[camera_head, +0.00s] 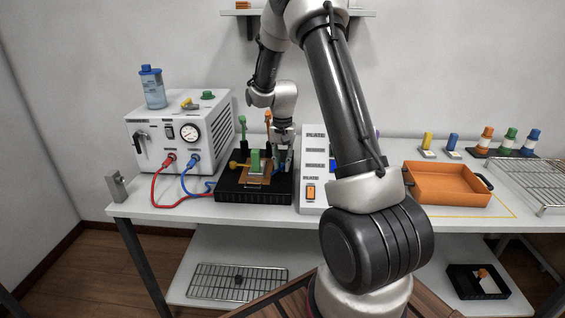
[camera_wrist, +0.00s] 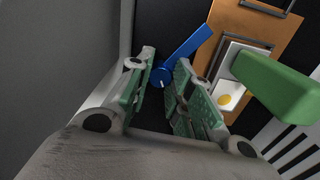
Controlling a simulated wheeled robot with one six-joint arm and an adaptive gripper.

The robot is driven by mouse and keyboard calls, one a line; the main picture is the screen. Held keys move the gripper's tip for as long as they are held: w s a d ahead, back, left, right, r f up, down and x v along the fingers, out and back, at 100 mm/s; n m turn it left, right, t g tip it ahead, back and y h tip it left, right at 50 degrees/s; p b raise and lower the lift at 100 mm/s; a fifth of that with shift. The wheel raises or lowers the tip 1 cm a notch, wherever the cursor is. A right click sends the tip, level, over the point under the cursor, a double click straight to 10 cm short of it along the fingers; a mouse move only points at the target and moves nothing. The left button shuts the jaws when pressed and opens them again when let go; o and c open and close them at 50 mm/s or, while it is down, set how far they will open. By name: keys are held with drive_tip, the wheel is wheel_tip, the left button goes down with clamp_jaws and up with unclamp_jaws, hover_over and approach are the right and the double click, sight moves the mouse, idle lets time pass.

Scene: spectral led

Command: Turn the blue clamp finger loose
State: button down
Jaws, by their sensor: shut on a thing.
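The blue clamp finger (camera_wrist: 190,50) shows in the wrist view as a blue bar with a round hub at its lower end. The bar slants up and right, its far end by the orange-brown plate (camera_wrist: 250,30). My gripper (camera_wrist: 163,72) has its green-padded fingers on either side of the hub and is shut on it. In the head view my gripper (camera_head: 283,152) is at the right part of the black fixture (camera_head: 240,195). The clamp finger is too small and covered to make out there. A green block (camera_wrist: 275,85) stands right of the gripper.
The white box (camera_head: 160,140) with a gauge stands left, with red and blue cables running to the fixture. A white panel with switches (camera_head: 311,140) stands close right of the gripper. An orange tray (camera_head: 447,185) and a wire rack (camera_head: 530,180) lie further right.

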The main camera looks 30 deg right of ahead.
sight(282, 164)
drive_tip(key=n, duration=0.4)
drive_tip(key=shift+n, duration=0.3)
drive_tip(key=c, duration=1.3)
unclamp_jaws()
drive_tip(key=shift+o, duration=0.2)
wheel_tip(282, 164, up, 12)
